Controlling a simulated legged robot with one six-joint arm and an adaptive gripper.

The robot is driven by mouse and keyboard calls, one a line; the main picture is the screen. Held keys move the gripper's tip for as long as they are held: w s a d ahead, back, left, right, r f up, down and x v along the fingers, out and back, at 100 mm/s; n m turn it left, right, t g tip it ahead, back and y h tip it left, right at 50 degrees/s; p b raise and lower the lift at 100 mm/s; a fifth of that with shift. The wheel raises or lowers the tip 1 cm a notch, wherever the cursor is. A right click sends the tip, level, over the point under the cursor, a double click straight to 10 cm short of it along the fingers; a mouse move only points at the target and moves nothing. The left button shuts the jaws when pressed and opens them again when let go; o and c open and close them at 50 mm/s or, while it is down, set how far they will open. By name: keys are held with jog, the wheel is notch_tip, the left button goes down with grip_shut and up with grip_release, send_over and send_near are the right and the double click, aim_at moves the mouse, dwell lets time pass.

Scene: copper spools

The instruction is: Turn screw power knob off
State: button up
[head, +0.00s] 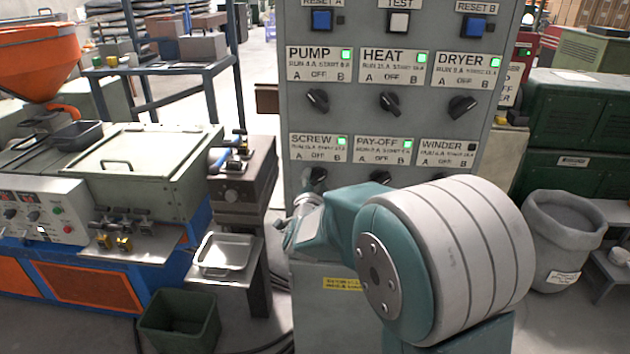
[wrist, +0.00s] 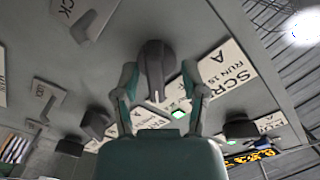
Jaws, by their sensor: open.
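The dark screw power knob (wrist: 155,62) stands on the grey panel between the two fingers of my gripper (wrist: 158,78) in the wrist view. My gripper is open, one finger on each side of the knob; I cannot tell whether either finger touches it. The SCREW label (wrist: 215,78) is beside it, with its green lamp (wrist: 179,114) lit. In the head view, the screw knob (head: 315,177) is partly hidden by my gripper (head: 300,206). The SCREW label (head: 313,148) with its lit lamp (head: 342,142) is above it.
The panel (head: 440,115) also carries PUMP (head: 318,99), HEAT (head: 390,101) and DRYER knobs (head: 462,106). The pay-off knob (head: 381,177) is close by on the right. My arm covers the panel's lower middle. A machine with an orange hopper (head: 38,62) stands left.

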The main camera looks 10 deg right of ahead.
jog(key=shift+w+d, duration=0.15)
jog(key=shift+d, duration=0.35)
grip_shut()
jog(key=shift+a, duration=0.15)
jog(key=shift+f+n, duration=0.1)
jog(key=shift+n, duration=0.2)
jog(key=n, duration=0.8)
jog(key=shift+a+f, duration=0.1)
